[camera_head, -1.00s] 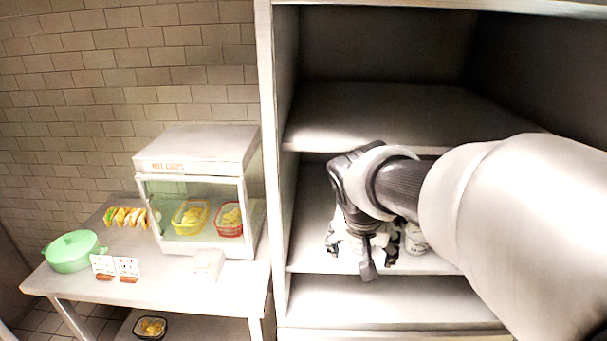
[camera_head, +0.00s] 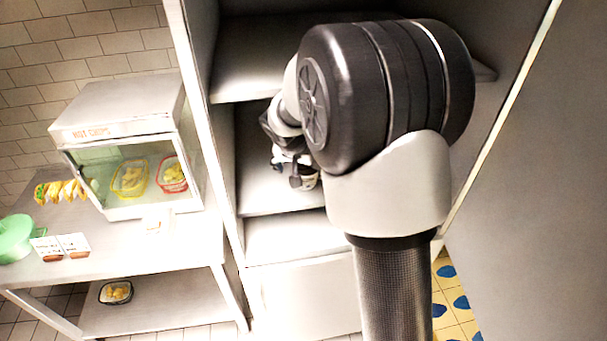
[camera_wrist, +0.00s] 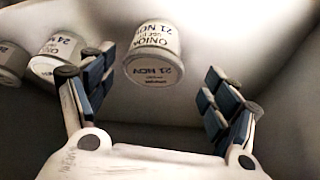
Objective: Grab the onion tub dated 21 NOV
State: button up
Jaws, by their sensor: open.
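The onion tub marked 21 NOV (camera_wrist: 153,52) shows in the wrist view as a white tub with dark print on its side and lid. It is ahead of my gripper (camera_wrist: 160,95), in line with the gap between the fingers and apart from them. My gripper is open and empty. Another onion tub, marked 24 NOV (camera_wrist: 60,52), stands to its left, partly behind the left finger.
A third tub (camera_wrist: 12,62) is cut off at the wrist view's left edge. The shelf unit (camera_head: 290,235) has a board above and below the gripper. A table (camera_head: 185,240) with a hot chips cabinet (camera_head: 125,105) stands to the left.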

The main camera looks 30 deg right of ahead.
aim_at(304, 171)
jog(key=x, duration=0.5)
jog(key=shift+s+d+f, duration=0.15)
jog(key=shift+d+f, duration=0.15)
jog(key=shift+f, duration=0.15)
jog(key=shift+s, duration=0.1)
jog(key=shift+c, duration=0.5)
jog(key=shift+r, duration=0.1)
jog(key=c, duration=1.2)
